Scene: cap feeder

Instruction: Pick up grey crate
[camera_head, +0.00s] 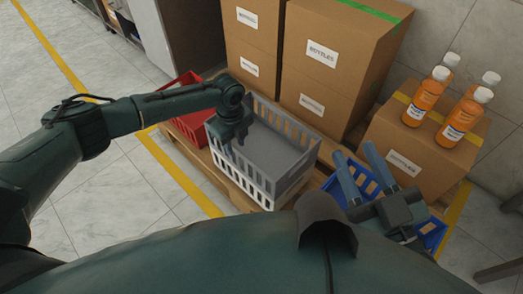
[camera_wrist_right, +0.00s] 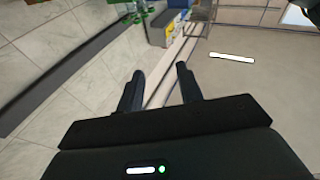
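The grey crate (camera_head: 276,150) stands on a wooden pallet in the middle of the head view, with slotted side walls and a paler front wall. It looks empty inside. My left gripper (camera_head: 234,148) is at the crate's left rim, pointing down, with its fingers apart. I cannot tell whether the rim is between the fingers or touches them. My right gripper (camera_head: 358,162) is to the right of the grey crate, above a blue crate (camera_head: 433,236). Its fingers are apart and empty, as the right wrist view (camera_wrist_right: 158,82) also shows.
A red crate (camera_head: 183,127) sits left of the grey one, partly behind my left arm. Tall cardboard boxes (camera_head: 335,58) stand behind it. Several orange bottles (camera_head: 427,97) stand on a lower box (camera_head: 391,134) at right. Yellow floor lines (camera_head: 178,172) edge the pallet.

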